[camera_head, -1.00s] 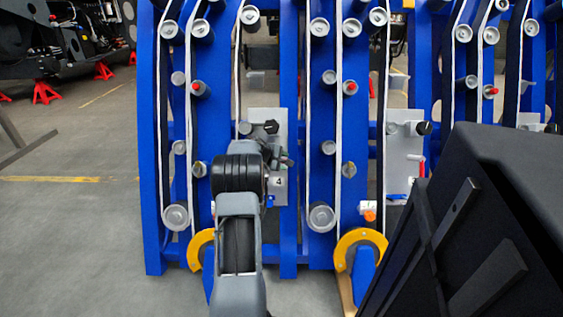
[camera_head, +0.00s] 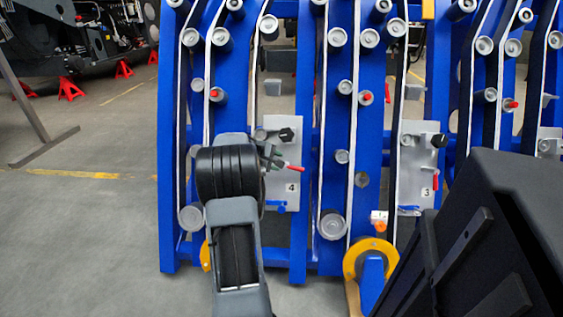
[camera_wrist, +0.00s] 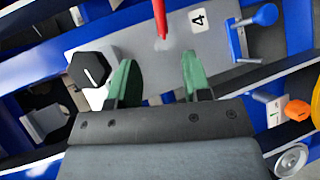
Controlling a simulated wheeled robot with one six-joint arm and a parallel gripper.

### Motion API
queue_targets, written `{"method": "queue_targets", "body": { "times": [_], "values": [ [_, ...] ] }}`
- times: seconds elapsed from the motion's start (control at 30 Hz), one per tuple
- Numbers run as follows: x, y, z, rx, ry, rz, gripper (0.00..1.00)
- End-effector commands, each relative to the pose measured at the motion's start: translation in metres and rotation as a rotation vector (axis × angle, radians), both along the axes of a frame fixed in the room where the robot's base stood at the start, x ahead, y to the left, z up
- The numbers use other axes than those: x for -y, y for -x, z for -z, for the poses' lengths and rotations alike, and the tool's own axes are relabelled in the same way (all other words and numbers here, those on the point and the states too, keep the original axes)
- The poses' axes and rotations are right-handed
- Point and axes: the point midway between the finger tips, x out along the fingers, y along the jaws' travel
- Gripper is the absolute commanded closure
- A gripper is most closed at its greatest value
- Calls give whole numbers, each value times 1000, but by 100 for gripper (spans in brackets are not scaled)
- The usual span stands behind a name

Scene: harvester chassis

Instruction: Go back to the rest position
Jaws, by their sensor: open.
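My gripper (camera_wrist: 158,85) shows in the wrist view with its two green fingers apart and nothing between them. It faces the grey plate marked 4 (camera_wrist: 180,48), which carries a black knob (camera_wrist: 90,70), a red handle (camera_wrist: 160,18) and a blue handle (camera_wrist: 264,16). The red handle lies just beyond the fingertips, and I cannot tell the exact gap. In the head view my arm stands in front of the blue frame, and the gripper (camera_head: 270,158) is partly hidden behind my wrist, beside the plate marked 4 (camera_head: 284,200).
The blue chassis frame (camera_head: 170,150) with rollers and belts fills the middle. A second plate marked 3 (camera_head: 415,160) stands to the right. A yellow wheel guard (camera_head: 352,262) and an orange knob (camera_head: 380,226) sit low. The floor at left (camera_head: 90,230) is clear.

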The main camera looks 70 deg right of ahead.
Motion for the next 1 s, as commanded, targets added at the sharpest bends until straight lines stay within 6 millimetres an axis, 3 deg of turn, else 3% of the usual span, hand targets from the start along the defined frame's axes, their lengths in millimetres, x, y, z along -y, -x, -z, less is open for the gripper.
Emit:
{"method": "queue_targets", "body": {
  "times": [0.8,0.93,1.0],
  "values": [
    [-7,-4,-6,2,-1,-1,56],
    [-22,-19,-27,33,-7,-14,56],
    [-43,-36,-50,73,-19,-32,56]
  ]
}}
